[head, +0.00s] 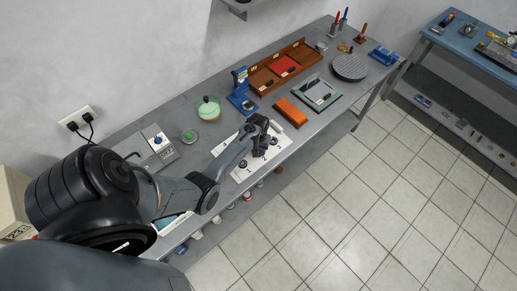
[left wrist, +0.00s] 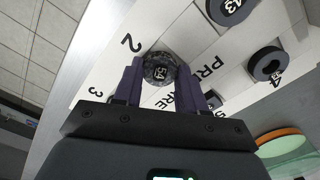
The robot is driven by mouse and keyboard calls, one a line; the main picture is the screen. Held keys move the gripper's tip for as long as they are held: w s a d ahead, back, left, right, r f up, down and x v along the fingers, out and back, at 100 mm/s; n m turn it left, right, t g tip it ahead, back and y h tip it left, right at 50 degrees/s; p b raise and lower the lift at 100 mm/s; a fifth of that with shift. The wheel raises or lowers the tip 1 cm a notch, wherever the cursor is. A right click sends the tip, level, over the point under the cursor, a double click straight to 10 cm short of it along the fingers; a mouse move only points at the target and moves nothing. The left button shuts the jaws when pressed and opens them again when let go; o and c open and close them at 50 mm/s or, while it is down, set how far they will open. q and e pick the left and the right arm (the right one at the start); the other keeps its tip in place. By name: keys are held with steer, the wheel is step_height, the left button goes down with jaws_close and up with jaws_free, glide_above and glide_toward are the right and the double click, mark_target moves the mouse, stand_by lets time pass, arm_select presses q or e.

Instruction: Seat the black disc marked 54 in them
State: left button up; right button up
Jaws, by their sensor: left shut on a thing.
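I cannot tell whether the disc touches the sheet. In the head view my left gripper (head: 262,138) is over the sheet (head: 226,159) near the bench front, and hides the disc. Two more dark discs lie on the sheet in the wrist view, one at the top (left wrist: 229,9) and one at the right (left wrist: 267,64). My right gripper is out of view.
Behind the sheet stand a blue upright device (head: 241,96) and a round dish with green contents (head: 208,108). An orange block (head: 290,112), a framed tray (head: 317,94) and a brown compartment box (head: 265,78) are to the right. The bench front edge is close.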

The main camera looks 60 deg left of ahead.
arm_select(q)
steer(key=shift+f, duration=0.2)
stand_by(0.6)
steer(key=o, duration=1.2)
steer(key=c, duration=0.5)
steer(key=shift+r, duration=0.15)
steer(key=shift+r+p, duration=0.75)
steer(key=shift+p, duration=0.25)
step_height(320, 180, up, 3)
steer(key=p, duration=0.3)
steer(key=shift+f, duration=0.1)
